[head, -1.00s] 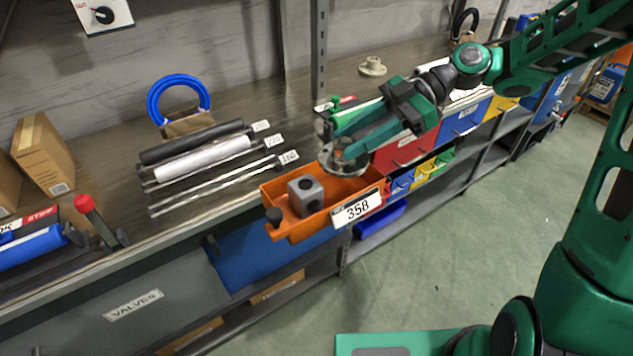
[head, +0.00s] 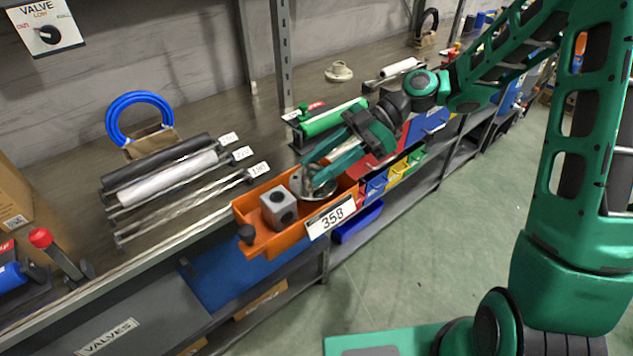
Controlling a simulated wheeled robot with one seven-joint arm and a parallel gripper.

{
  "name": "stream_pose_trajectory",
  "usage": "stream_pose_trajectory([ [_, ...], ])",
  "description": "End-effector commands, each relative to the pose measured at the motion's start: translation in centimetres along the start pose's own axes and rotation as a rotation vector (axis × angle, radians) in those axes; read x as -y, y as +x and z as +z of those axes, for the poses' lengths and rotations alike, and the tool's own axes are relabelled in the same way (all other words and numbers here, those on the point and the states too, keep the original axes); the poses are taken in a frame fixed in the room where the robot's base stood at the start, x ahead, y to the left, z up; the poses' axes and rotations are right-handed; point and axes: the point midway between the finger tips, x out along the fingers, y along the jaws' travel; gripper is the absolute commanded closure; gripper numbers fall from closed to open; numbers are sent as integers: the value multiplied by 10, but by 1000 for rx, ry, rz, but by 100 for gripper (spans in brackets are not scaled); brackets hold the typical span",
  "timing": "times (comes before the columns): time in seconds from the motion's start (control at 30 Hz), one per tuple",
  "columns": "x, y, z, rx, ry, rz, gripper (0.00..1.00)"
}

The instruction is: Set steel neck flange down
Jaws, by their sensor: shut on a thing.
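My gripper (head: 318,178) is shut on the steel neck flange (head: 322,191), a round grey metal disc with a raised neck. The flange is at the right part of the orange bin (head: 262,246), inside or just over its rim; I cannot tell whether it touches the bin floor. A grey cube-shaped block with a hole (head: 277,207) sits in the bin, left of the flange. The fingers partly hide the flange.
Left of the bin, a rack holds black and white rolls (head: 165,178) and rods. A green roll (head: 330,118) stands behind my gripper. A pale flange (head: 339,71) lies farther back on the bench. Red, blue and yellow bins hang at right. Bare bench (head: 240,115) shows behind.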

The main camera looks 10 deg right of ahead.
Motion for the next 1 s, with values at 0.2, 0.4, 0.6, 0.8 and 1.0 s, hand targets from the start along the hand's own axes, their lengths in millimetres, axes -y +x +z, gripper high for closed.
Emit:
stream_pose_trajectory([
  [0.2,0,6,10,-2,-2,0,100],
  [0.4,0,18,31,-3,1,-1,100],
  [0.6,0,22,39,-1,-3,0,100],
  [0.8,0,22,40,-1,-3,1,100],
  [1.0,0,22,41,0,-1,1,56],
])
